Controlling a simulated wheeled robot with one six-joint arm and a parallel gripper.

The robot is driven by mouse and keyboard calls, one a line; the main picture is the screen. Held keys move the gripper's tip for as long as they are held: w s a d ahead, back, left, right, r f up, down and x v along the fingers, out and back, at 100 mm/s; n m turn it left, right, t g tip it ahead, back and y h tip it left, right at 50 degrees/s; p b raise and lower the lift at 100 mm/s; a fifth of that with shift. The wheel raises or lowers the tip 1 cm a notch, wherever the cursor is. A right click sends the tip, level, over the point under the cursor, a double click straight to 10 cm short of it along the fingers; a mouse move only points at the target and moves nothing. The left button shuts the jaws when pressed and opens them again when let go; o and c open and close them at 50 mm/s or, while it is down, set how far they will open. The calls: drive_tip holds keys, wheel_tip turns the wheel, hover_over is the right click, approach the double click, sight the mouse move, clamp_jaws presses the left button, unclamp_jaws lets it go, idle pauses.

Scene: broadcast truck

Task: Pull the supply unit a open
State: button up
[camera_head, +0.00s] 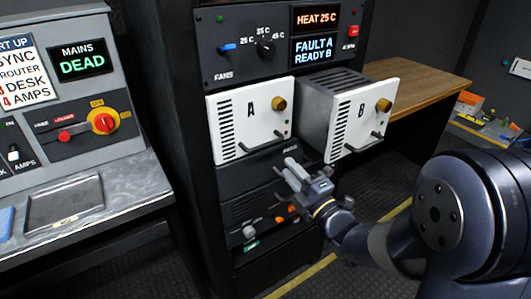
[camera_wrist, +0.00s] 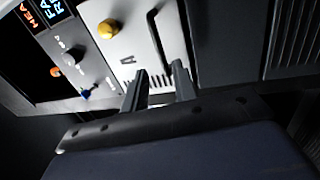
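Supply unit A (camera_head: 236,130) has a white front with a letter A, a brass knob (camera_head: 279,104) and a small dark handle (camera_head: 277,142) low on its right. It sits in the rack, with its front set back from that of unit B. My gripper (camera_head: 283,166) is just below and in front of unit A's lower right, with its fingers apart and nothing visible between them. In the wrist view the two dark fingers (camera_wrist: 158,75) point at unit A's white front (camera_wrist: 128,45), close to its dark handle (camera_wrist: 155,35). I cannot tell whether they touch it.
Unit B (camera_head: 350,117) stands pulled out of the rack to the right of unit A, close to my gripper. A fan panel (camera_head: 245,55) is above, with a display reading FAULT A, READY B. A wooden bench (camera_head: 420,82) is at right and a grey console (camera_head: 90,190) at left.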

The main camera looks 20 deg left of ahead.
sight(267, 144)
drive_tip(key=p+x, duration=0.2)
drive_tip(key=x, duration=0.8)
drive_tip(key=shift+w+a+r, duration=0.15)
drive_tip(key=shift+a+r, duration=0.05)
drive_tip(key=shift+a, duration=0.15)
drive_tip(key=shift+c, duration=0.6)
clamp_jaws()
